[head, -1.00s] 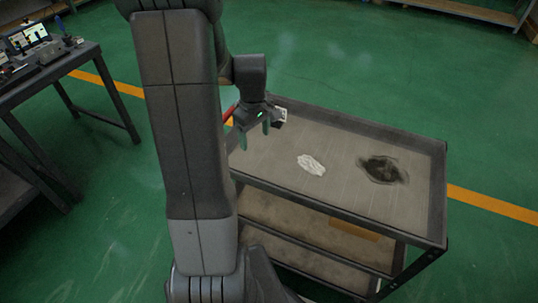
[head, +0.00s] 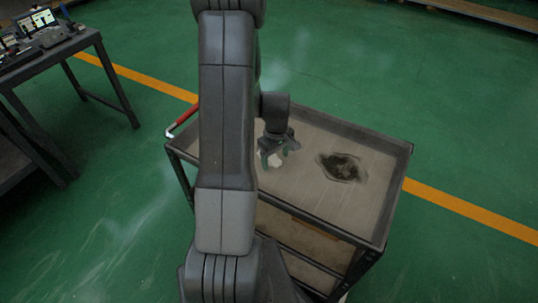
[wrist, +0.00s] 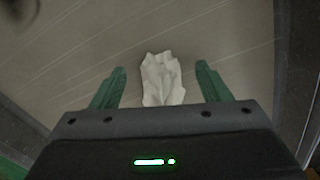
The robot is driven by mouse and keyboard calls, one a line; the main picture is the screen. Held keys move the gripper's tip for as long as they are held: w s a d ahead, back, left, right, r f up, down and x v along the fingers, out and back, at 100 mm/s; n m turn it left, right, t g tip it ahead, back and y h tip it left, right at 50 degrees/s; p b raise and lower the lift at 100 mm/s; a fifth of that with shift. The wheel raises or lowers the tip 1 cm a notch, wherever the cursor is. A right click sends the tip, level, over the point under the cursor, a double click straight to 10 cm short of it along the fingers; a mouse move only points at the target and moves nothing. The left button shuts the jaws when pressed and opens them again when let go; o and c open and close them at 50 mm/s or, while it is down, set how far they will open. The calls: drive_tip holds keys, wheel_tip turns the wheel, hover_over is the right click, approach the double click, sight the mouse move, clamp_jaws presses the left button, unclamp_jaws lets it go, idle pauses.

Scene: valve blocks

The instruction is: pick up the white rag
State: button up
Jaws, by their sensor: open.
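The white rag (wrist: 162,80) lies crumpled on the top tray of the cart, between the lines of my two fingers in the wrist view. In the head view only a bit of the rag (head: 275,160) shows behind my gripper (head: 279,157). My gripper also shows in the wrist view (wrist: 160,88), with its green fingers spread apart, one on each side of the rag. It is open and empty. How high the fingertips are above the tray I cannot tell.
The cart's top tray (head: 300,190) has a raised dark rim. A dark patch (head: 341,167) lies on it, right of the rag. A red handle (head: 183,117) sticks out at the cart's left. A dark workbench (head: 62,47) with equipment stands at the upper left.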

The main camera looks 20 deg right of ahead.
sight(276, 158)
drive_tip(key=shift+f, duration=0.2)
drive_tip(key=c, duration=1.1)
drive_tip(key=shift+o, duration=0.2)
drive_tip(key=shift+r, duration=0.1)
wheel_tip(276, 158, up, 10)
